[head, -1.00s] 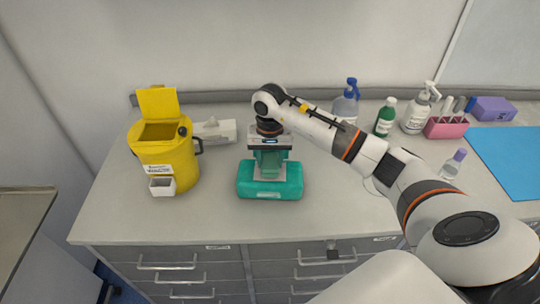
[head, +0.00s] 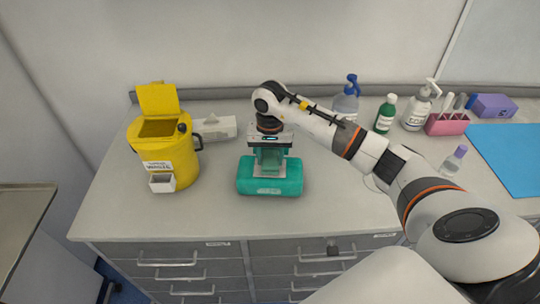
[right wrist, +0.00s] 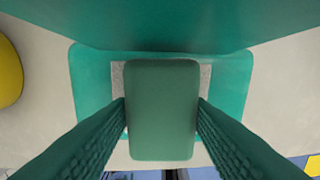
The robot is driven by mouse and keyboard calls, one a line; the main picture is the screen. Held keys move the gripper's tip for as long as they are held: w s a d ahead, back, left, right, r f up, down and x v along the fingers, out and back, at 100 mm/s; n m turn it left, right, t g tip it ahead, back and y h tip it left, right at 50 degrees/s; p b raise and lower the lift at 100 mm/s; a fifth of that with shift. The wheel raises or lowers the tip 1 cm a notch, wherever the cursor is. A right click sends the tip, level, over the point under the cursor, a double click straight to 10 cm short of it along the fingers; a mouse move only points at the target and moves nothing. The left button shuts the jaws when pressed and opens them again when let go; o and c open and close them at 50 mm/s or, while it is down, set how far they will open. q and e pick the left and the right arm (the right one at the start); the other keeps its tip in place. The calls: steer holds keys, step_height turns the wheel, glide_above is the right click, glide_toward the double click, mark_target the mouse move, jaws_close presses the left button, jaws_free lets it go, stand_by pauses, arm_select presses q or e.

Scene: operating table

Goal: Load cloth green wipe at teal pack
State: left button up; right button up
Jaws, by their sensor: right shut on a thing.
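The teal pack (head: 285,187) sits on the worktop in front of the wall, and its rim also shows in the right wrist view (right wrist: 88,85). A pale grey patch shows on its top. My right gripper (head: 270,165) points down just above the pack. Its fingers are shut on the green wipe (right wrist: 162,112), a rounded dark green rectangle held over the grey patch. I cannot tell whether the wipe touches the pack. In the head view the gripper mostly hides the wipe. My left gripper is not in view.
A green bottle (head: 386,113), a white pump bottle (head: 418,108), a pink rack (head: 447,124) and a blue mat (head: 510,155) are right. Worktop around the pack is clear.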

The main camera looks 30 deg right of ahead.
mark_target(270, 158)
steer(key=shift+f+b, duration=0.3)
steer(key=shift+f, duration=0.05)
steer(key=shift+f+b, duration=0.1)
steer(key=shift+b, duration=0.2)
stand_by(1.8)
step_height(270, 158, up, 2)
steer(key=shift+r+p, duration=0.1)
steer(key=shift+p, duration=0.45)
steer(key=shift+r+p, duration=1.1)
steer(key=shift+r, duration=1.4)
